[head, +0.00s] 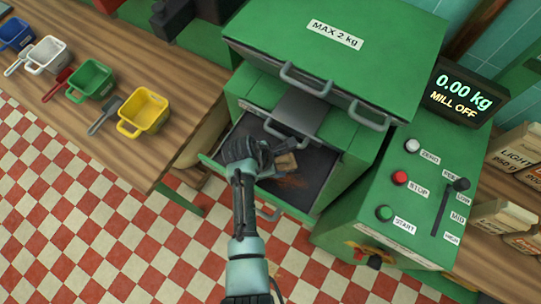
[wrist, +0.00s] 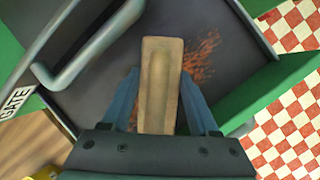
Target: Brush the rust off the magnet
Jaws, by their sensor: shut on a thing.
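My gripper (head: 272,157) is shut on a wooden brush (wrist: 160,75), whose tan back lies between the blue fingers in the wrist view. The brush (head: 286,162) also shows in the head view, over the dark flat plate inside the open green drawer. This plate (head: 315,170) seems to be the magnet. Orange-brown rust (wrist: 200,58) is spattered on the plate, mostly to the right of the brush in the wrist view. Some rust (head: 292,181) also shows just below the brush in the head view. The bristles are hidden, so I cannot tell whether they touch the plate.
The green mill (head: 330,50) with its raised hopper and handles stands above the drawer. A control panel (head: 410,200) is at the right. Several coloured scoops, such as a yellow one (head: 145,110), sit on the wooden counter (head: 40,115) at the left.

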